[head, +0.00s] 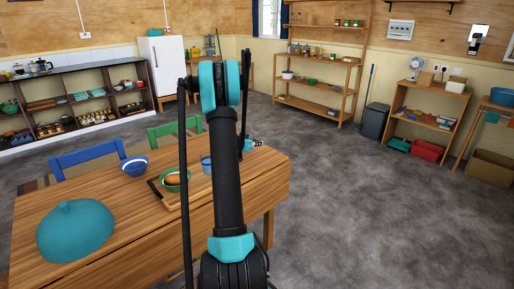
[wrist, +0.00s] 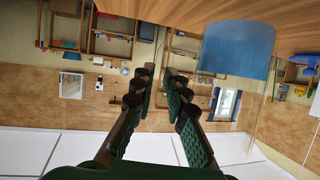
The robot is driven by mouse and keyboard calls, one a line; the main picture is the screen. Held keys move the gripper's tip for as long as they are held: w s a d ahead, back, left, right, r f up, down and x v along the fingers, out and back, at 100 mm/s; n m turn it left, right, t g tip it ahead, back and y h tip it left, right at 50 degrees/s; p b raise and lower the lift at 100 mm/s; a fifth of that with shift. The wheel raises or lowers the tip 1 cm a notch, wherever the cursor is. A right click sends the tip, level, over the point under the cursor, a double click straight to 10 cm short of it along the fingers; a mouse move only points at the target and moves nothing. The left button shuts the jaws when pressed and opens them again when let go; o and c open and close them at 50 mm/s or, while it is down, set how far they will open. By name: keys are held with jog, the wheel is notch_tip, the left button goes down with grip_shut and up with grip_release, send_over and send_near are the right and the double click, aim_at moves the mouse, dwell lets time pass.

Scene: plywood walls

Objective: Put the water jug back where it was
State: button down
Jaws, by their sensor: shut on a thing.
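The water jug (head: 206,165) is a clear vessel with blue water, partly hidden behind my arm at the table's right part. In the wrist view, which is upside down, the jug (wrist: 238,50) is right of my fingers, its water next to the wooden table top (wrist: 150,8). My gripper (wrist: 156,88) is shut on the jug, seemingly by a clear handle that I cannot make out. In the head view, part of my gripper (head: 257,143) shows right of my arm. I cannot tell whether the jug touches the table.
Blue and green chairs stand behind. Shelves line the walls. Grey floor is clear to the right.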

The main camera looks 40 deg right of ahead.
jog(key=shift+f, duration=1.1)
jog(key=shift+f, duration=0.1)
jog(key=c, duration=1.5)
grip_release()
jog(key=s+a+r+n+y, duration=0.2)
jog(key=s+a, duration=0.2)
jog(key=a, duration=0.6)
jog(key=s+a+r+n+y, duration=0.15)
jog(key=s+a, duration=0.35)
jog(key=a, duration=0.5)
jog(key=s+a+r+n+y, duration=0.2)
jog(key=s+a+n, duration=0.15)
jog(key=a, duration=0.65)
jog(key=s+a+f+n+y, duration=0.2)
jog(key=s+a+n+y, duration=0.1)
jog(key=s+a, duration=0.6)
jog(key=s+a+f+n+y, duration=0.3)
jog(key=s+a, duration=0.6)
jog(key=a, duration=0.3)
jog(key=shift+s+f+n+y, duration=0.25)
jog(key=shift+n+y, duration=0.5)
jog(key=shift+n, duration=0.45)
